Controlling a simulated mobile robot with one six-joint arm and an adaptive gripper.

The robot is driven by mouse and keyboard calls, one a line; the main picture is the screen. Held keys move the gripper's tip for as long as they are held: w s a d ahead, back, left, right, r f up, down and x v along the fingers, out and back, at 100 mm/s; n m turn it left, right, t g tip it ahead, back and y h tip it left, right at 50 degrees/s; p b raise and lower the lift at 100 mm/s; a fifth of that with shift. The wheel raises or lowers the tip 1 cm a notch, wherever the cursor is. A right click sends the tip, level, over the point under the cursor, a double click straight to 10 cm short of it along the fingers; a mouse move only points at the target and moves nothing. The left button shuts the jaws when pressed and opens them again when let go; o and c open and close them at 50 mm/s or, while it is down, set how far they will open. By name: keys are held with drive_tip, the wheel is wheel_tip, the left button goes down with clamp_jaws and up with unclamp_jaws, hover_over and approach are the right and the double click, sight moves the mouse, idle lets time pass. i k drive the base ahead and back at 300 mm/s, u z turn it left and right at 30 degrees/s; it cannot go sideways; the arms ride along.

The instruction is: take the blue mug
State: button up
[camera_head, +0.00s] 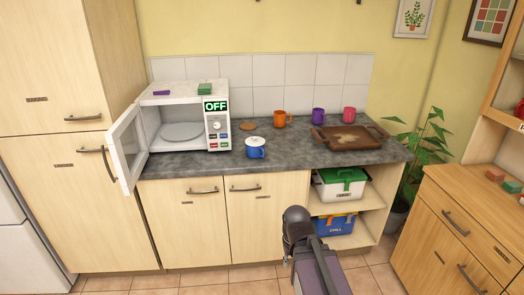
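The blue mug (255,148) stands upright on the dark grey counter (190,166), near its front edge and to the right of the microwave. Its top looks white; I cannot tell whether that is its inside or something in it. Its handle seems to face the front right. Nothing touches it. Part of my own arm rises at the bottom centre, below the counter front. My gripper's fingers do not show.
The white microwave (219,131) has its door (128,148) swung open over the counter's left end. Boxes fill the shelves below.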

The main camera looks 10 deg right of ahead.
sight(251, 152)
drive_tip(key=u, duration=0.05)
drive_tip(key=i, duration=1)
drive_tip(key=z, duration=0.05)
